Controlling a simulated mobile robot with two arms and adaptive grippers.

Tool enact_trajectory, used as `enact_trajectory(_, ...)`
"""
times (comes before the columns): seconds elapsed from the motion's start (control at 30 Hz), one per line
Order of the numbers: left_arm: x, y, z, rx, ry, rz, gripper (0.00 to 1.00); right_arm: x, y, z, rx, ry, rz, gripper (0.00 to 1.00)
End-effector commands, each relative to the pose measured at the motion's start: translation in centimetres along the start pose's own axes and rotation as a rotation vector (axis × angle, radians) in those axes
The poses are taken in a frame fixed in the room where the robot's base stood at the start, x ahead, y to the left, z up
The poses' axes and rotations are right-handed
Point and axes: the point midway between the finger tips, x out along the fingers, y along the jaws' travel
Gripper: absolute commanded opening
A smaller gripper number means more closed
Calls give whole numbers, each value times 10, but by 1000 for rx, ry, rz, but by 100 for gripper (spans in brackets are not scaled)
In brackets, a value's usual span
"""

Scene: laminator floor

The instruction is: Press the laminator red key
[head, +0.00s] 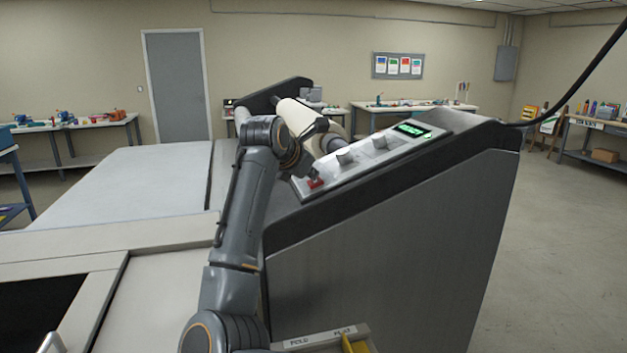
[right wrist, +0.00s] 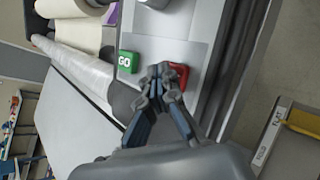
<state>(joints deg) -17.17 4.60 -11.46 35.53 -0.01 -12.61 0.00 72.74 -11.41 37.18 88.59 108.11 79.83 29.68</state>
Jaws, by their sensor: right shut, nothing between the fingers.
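The laminator (head: 390,240) stands in front of me with a sloped light control panel (head: 362,160). The red key (head: 316,183) is at the panel's lower left end. In the right wrist view the red key (right wrist: 180,76) shows just right of my fingertips, partly covered by them. My right gripper (head: 308,174) is shut and empty, with its tips right at the red key; in the right wrist view the tips (right wrist: 160,72) overlap its left edge. I cannot tell whether they touch it. A green GO key (right wrist: 128,62) lies left of the tips. My left gripper is not in view.
Grey knobs (head: 346,156) and a green-lit display (head: 412,130) sit farther up the panel. A pale roll (head: 300,117) lies behind it. A labelled tray with a yellow part (head: 355,344) is at the bottom. Open floor (head: 560,240) lies to the right.

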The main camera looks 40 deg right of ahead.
Motion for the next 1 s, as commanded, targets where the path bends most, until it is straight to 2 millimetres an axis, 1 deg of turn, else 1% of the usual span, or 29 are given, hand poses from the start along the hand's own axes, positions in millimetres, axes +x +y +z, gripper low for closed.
enact_trajectory(0.17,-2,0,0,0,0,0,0,-2,2,1,-1,2,-1,0)
enact_trajectory(0.43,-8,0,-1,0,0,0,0,-12,9,9,0,1,1,0)
enact_trajectory(0.77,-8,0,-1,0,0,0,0,-12,9,9,0,1,0,0)
enact_trajectory(0.87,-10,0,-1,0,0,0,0,-14,11,11,0,1,0,0)
enact_trajectory(1.0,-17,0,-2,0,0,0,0,-22,17,17,-1,1,0,0)
